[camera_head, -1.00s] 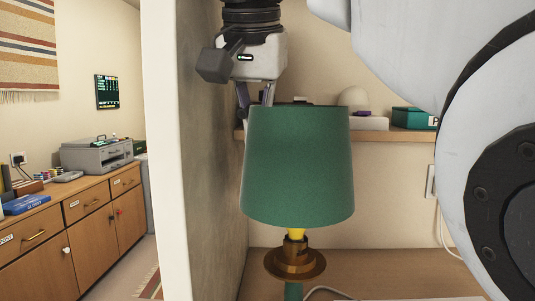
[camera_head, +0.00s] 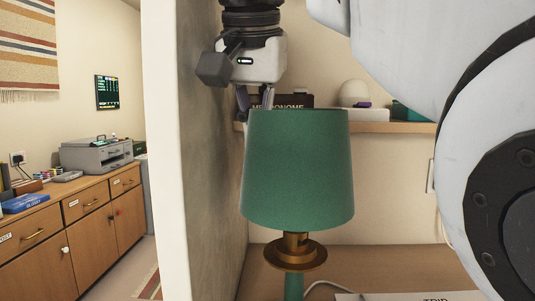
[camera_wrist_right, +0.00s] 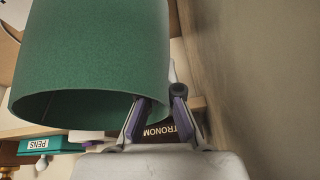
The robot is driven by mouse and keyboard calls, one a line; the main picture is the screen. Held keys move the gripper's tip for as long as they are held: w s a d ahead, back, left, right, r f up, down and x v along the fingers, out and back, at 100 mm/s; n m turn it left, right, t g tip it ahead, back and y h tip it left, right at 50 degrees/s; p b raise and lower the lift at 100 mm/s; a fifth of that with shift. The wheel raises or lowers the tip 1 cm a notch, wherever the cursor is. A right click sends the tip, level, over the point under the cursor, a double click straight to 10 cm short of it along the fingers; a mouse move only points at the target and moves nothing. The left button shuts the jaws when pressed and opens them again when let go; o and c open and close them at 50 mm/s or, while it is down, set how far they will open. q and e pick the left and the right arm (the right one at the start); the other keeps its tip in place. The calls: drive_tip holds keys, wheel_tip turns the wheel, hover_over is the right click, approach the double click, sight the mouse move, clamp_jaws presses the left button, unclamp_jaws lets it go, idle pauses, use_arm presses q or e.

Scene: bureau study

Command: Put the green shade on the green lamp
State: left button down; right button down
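The green shade (camera_head: 298,170) hangs upright over the green lamp (camera_head: 294,284). The lamp's brass dish and socket show just below the shade's lower rim, and its green stem runs out of the picture below. The bulb is hidden inside the shade. My right gripper (camera_head: 260,97) points down from above at the shade's top left edge. In the right wrist view my gripper (camera_wrist_right: 160,100) has one finger inside the shade (camera_wrist_right: 95,55) and one outside, shut on its wall. Whether the shade touches the lamp I cannot tell. My left gripper is not in view.
A partition wall (camera_head: 165,150) stands close left of the shade. Papers (camera_head: 410,296) lie on the desk (camera_head: 400,265). My arm fills the right side.

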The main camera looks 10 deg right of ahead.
drive_tip(key=shift+s+a+f+b, duration=0.1)
drive_tip(key=shift+s+f+b, duration=0.05)
drive_tip(key=shift+f+b, duration=1.3)
drive_tip(key=shift+s+a+f+b, duration=0.1)
drive_tip(key=shift+f+b, duration=1.25)
drive_tip(key=shift+b, duration=0.1)
idle(0.3)
drive_tip(key=c, duration=1.2)
unclamp_jaws()
drive_tip(key=shift+c, duration=0.2)
drive_tip(key=shift+r, duration=0.1)
wheel_tip(320, 180, up, 7)
drive_tip(key=p, duration=0.7)
